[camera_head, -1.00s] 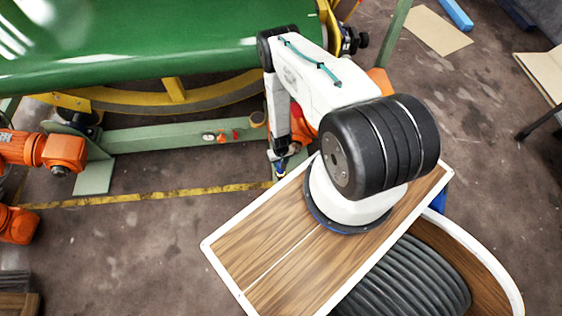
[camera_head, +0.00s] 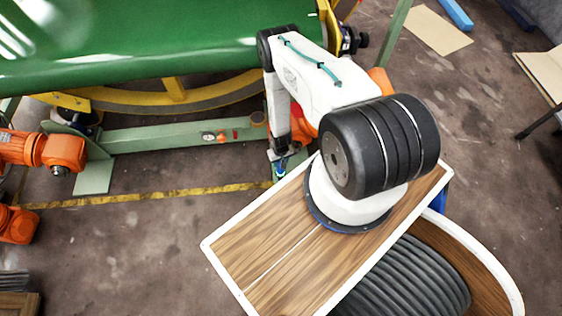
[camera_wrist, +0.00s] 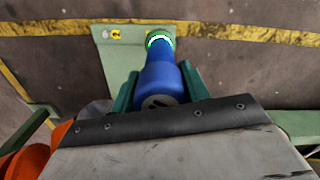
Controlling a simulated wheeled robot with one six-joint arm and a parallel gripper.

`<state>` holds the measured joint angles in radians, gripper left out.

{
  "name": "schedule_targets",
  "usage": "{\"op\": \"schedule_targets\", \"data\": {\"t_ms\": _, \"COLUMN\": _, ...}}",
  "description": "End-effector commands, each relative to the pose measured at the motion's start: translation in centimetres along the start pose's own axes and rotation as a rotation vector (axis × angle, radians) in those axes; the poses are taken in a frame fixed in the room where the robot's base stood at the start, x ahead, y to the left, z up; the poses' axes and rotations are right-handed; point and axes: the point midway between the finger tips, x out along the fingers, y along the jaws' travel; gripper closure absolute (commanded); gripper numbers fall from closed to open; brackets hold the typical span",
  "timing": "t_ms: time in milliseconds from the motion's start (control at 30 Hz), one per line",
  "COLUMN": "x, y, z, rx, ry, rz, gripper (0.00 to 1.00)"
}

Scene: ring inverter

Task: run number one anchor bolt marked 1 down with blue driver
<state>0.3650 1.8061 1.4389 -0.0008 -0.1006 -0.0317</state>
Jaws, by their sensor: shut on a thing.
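In the wrist view my gripper (camera_wrist: 160,86) has its two green fingers shut on the blue driver (camera_wrist: 163,75). The driver points away from the wrist, down toward a green base plate (camera_wrist: 112,62) on the floor. A green and white ring (camera_wrist: 160,40) shows at its far end, over the plate. The anchor bolt and its mark 1 cannot be made out; the driver hides that spot. In the head view my gripper (camera_head: 281,163) hangs at the plate beside the wooden board, with a bit of blue driver showing.
Small pale and yellow marks (camera_wrist: 110,34) sit on the plate, left of the driver. A yellow floor line (camera_head: 150,196) runs to the plate. A green beam (camera_head: 180,137) and a green drum (camera_head: 130,40) stand behind. Orange machines (camera_head: 55,152) are at left. A cable reel (camera_head: 420,280) is at lower right.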

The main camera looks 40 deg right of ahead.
Motion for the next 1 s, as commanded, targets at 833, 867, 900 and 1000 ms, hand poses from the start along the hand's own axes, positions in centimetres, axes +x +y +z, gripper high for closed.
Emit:
{"op": "schedule_targets", "data": {"t_ms": 833, "x": -4.5, "y": 0.0, "z": -0.1, "rx": 0.0, "ry": 0.001, "rz": 0.0, "gripper": 0.88}}
{"op": "schedule_targets", "data": {"t_ms": 867, "x": -4.6, "y": 0.0, "z": -0.1, "rx": 0.0, "ry": 0.001, "rz": 0.0, "gripper": 0.88}}
{"op": "schedule_targets", "data": {"t_ms": 900, "x": -4.7, "y": 0.0, "z": -0.1, "rx": 0.0, "ry": 0.001, "rz": 0.0, "gripper": 0.88}}
{"op": "schedule_targets", "data": {"t_ms": 1000, "x": -4.8, "y": 0.0, "z": 0.0, "rx": 0.0, "ry": 0.001, "rz": 0.0, "gripper": 0.88}}
